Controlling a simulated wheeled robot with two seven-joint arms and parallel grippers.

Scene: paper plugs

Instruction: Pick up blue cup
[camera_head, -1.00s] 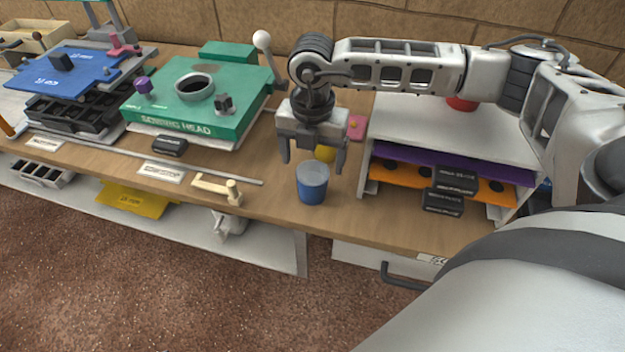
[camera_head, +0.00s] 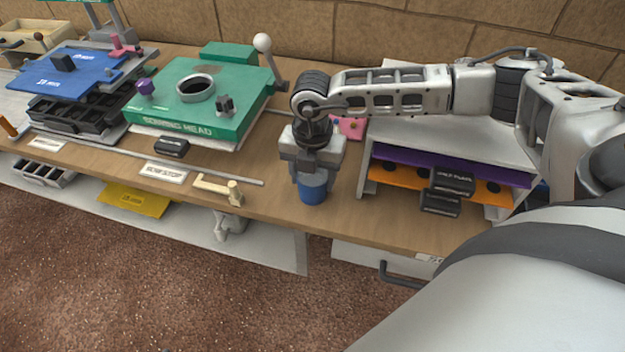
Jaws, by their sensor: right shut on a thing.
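The blue cup (camera_head: 313,193) stands upright on the wooden bench, near its front edge, left of the white shelf unit. My right gripper (camera_head: 312,176) points down over the cup and is shut on it at the upper part. The gripper hides part of the cup's rim. I cannot tell any gap between the cup's base and the bench. My left gripper is not in view.
The white shelf unit (camera_head: 440,140) with purple and orange layers stands to the right. A pink piece (camera_head: 351,127) lies behind the gripper.

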